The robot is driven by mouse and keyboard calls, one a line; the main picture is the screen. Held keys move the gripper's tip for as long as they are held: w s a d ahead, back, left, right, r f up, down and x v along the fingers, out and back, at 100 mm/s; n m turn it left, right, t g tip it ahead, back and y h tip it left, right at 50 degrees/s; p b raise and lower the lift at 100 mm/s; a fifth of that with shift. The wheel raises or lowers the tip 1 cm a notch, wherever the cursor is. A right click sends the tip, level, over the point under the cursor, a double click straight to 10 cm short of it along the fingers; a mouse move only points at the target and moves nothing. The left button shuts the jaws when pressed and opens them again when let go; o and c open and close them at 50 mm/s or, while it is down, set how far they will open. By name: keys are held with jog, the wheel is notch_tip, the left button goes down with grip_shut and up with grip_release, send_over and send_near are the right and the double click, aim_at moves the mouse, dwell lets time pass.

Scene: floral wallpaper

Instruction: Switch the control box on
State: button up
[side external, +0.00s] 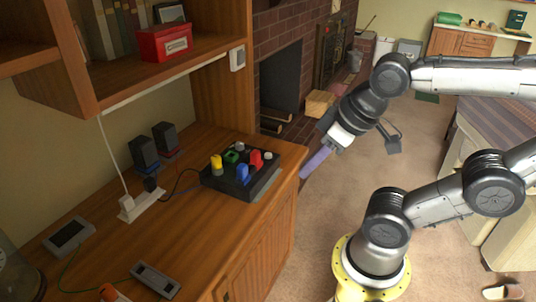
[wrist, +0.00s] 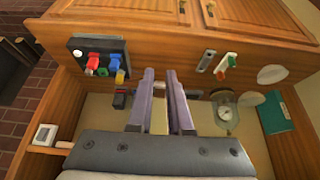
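The control box (side external: 262,178) is a black box with a sloped top, near the right edge of the wooden desk. It carries a yellow switch (side external: 216,162), a green one (side external: 231,157), a blue one (side external: 242,173), red ones (side external: 256,160) and a pale grey knob (side external: 268,155). My gripper (side external: 306,173) hangs right of the box, beyond the desk edge, apart from it. In the wrist view the box (wrist: 108,46) lies left of my gripper (wrist: 160,76). Its two purple fingers stand apart with a narrow, empty gap. The exact switch positions are hard to tell.
A white power strip (side external: 143,206) and black speakers (side external: 165,137) stand left of the box. Grey panels (side external: 70,236) lie nearer the front. A shelf with a red box (side external: 164,42) overhangs the desk's back. Space right of the desk edge is open.

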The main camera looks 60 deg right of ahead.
grip_shut()
dwell(1.3)
